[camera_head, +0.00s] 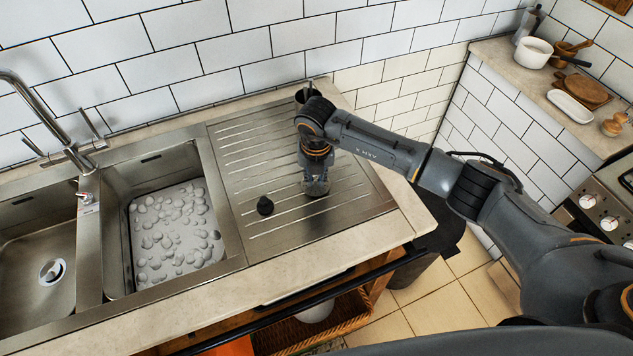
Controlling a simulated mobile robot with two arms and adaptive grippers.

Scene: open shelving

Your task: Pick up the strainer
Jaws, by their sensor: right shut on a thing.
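My right gripper (316,177) points down over the ribbed steel drainboard (350,205), right of the sink bowls. It is shut on a small grey, metallic-looking thing (317,189), low at the drainboard. This seems to be the strainer, but the fingers cover much of it and its shape is unclear. I cannot tell whether it still touches the drainboard. My left gripper does not show.
A small dark object (265,206) stands on the drainboard left of my gripper. A dark cup-like thing (301,95) is behind my wrist, near the tiled wall. The drainboard's front right is clear.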

